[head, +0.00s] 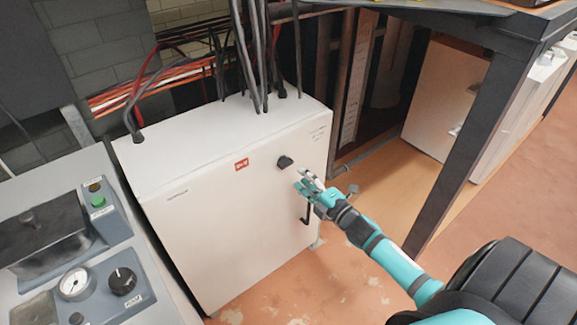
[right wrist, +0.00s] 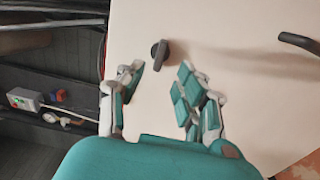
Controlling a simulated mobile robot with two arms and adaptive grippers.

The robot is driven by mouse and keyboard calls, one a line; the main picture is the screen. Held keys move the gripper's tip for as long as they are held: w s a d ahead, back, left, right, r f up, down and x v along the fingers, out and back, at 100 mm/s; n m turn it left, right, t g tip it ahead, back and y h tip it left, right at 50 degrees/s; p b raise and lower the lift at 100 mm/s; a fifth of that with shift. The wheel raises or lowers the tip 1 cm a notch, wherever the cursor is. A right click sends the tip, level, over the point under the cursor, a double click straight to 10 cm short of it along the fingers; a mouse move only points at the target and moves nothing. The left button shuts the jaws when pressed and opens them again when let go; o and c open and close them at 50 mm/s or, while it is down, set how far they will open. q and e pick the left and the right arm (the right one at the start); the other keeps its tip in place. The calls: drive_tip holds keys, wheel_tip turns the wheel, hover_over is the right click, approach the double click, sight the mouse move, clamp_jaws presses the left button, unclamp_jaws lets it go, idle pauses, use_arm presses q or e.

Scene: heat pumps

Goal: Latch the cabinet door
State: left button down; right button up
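The white cabinet (head: 225,225) stands in the middle of the head view, and its front door looks flush with the body. A black latch knob (head: 285,161) sits near the door's top right; it also shows in the right wrist view (right wrist: 160,54). A black bar handle (head: 308,212) is lower on the door's right side, also in the right wrist view (right wrist: 299,42). My right gripper (head: 304,181) is open just below and right of the knob. In the right wrist view its fingers (right wrist: 163,75) are spread, with the knob just beyond the gap between the tips. My left gripper is out of view.
A grey control unit (head: 140,255) with a gauge and dial stands at the left. Cables (head: 255,60) run up from the cabinet top. A dark table frame (head: 480,130) rises at the right, near my right arm. Bare floor lies in front of the cabinet.

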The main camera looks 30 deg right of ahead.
sight(288, 166)
drive_tip(key=w, duration=0.7)
drive_tip(key=shift+w+a, duration=0.1)
drive_tip(key=shift+a, duration=0.2)
clamp_jaws()
